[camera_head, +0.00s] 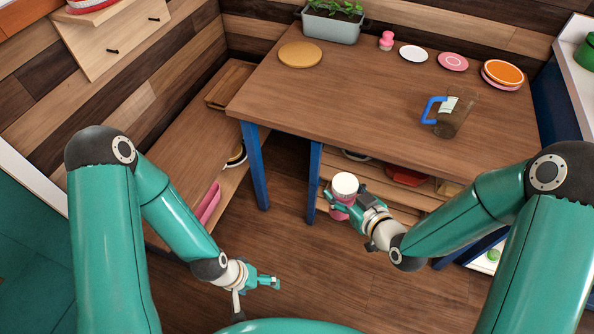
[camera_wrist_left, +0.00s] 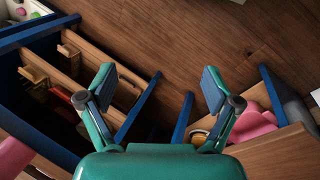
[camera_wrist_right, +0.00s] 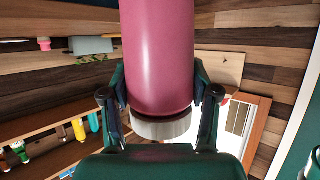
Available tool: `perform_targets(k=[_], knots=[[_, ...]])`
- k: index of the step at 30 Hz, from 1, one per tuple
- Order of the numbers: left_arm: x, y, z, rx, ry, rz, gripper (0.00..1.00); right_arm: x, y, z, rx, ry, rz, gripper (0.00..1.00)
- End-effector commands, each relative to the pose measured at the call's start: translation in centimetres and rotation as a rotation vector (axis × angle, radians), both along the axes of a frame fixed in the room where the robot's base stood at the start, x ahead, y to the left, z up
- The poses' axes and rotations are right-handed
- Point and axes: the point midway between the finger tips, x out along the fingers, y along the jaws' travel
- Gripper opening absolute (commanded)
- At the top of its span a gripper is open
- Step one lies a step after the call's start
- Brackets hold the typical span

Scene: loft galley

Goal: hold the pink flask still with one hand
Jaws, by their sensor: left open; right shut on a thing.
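The pink flask (camera_head: 340,214) has a white cap (camera_head: 344,186) and is held in front of the table. My right gripper (camera_head: 347,203) is shut around its body. In the right wrist view the flask (camera_wrist_right: 158,60) fills the middle between the fingers, with a pale grey-white end (camera_wrist_right: 162,128) nearest the palm. The fingers hide part of its sides. My left gripper (camera_head: 277,283) is open and empty, low over the floor, left of the flask and apart from it. Its spread fingers show in the left wrist view (camera_wrist_left: 158,85).
The wooden table (camera_head: 340,110) stands ahead, with a glass jug (camera_head: 456,114) with a blue handle at its right, and plates, a planter (camera_head: 332,24) and a round board (camera_head: 300,54) at the back. A low bench (camera_head: 180,170) is at left. Floor between is clear.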

Motion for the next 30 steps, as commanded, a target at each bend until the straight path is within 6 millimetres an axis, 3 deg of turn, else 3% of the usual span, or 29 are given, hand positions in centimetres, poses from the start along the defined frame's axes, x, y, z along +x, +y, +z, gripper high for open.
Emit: perform_targets(k=[6, 9, 12, 20, 29, 30], knots=[[0.0, 0.0, 0.0, 0.0, 0.0, -0.001, 0.9, 3.0, -7.8, 2.1, -0.001, -0.007, -0.35, 0.0], [0.0, 0.0, 0.0, 0.0, 0.0, -0.001, 0.9, 3.4, -10.7, 2.7, 0.0, -0.007, -0.475, 0.0], [0.0, 0.0, 0.0, 0.0, 0.0, -0.001, 0.9, 3.5, -12.3, 3.0, 0.001, -0.004, -0.547, 0.0], [0.0, 0.0, 0.0, 0.0, 0.0, -0.001, 0.9, 3.5, -12.8, 3.1, 0.001, -0.003, -0.568, 0.0], [0.0, 0.0, 0.0, 0.0, -0.001, -0.002, 0.43, 3.6, -12.6, 3.1, 0.0, -0.004, -0.563, 0.0], [0.0, 0.0, 0.0, 0.0, -0.001, -0.002, 0.42, 3.6, -12.5, 3.1, 0.001, -0.003, -0.562, 0.0]])
